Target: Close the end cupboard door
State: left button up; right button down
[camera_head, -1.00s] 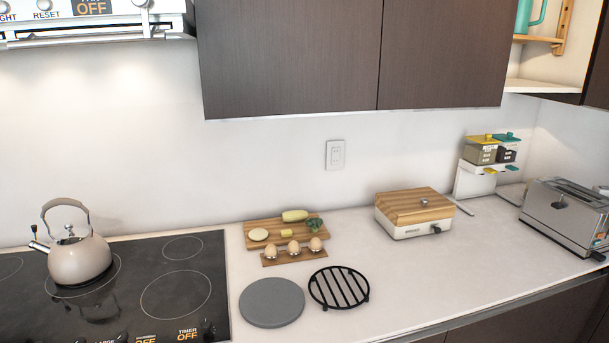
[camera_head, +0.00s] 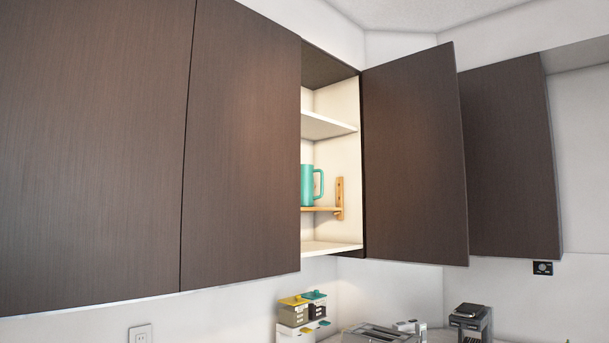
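The end cupboard door (camera_head: 415,160) is a dark brown panel that stands open, hinged on its left edge by the cupboard's right side. The open end cupboard (camera_head: 331,245) shows white shelves inside. A teal mug (camera_head: 309,186) stands on a small wooden shelf (camera_head: 322,209) in it. The left part of the cupboard's inside is hidden behind the closed door beside it. Neither of my grippers shows in the head view.
Closed dark cupboard doors (camera_head: 240,140) fill the left. Another dark cupboard (camera_head: 510,160) hangs to the right behind the open door. Below are yellow and teal lidded containers (camera_head: 303,309), a toaster (camera_head: 375,334) and a dark appliance (camera_head: 470,322).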

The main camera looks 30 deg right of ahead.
aim_at(416, 185)
jog(key=i+l+z, duration=0.1)
jog(key=l, duration=0.4)
jog(key=i+l+z, duration=0.15)
jog(key=l, duration=0.3)
jog(key=i+l+z, duration=0.1)
jog(key=l, duration=0.35)
jog(key=i+l+z, duration=0.1)
jog(key=l, duration=0.35)
jog(key=i+l+z, duration=0.15)
jog(key=l, duration=0.3)
jog(key=i+l+z, duration=0.1)
jog(key=i+l, duration=0.15)
jog(key=l, duration=0.15)
jog(key=i+l+z, duration=0.1)
jog(key=l, duration=0.3)
jog(key=i, duration=0.1)
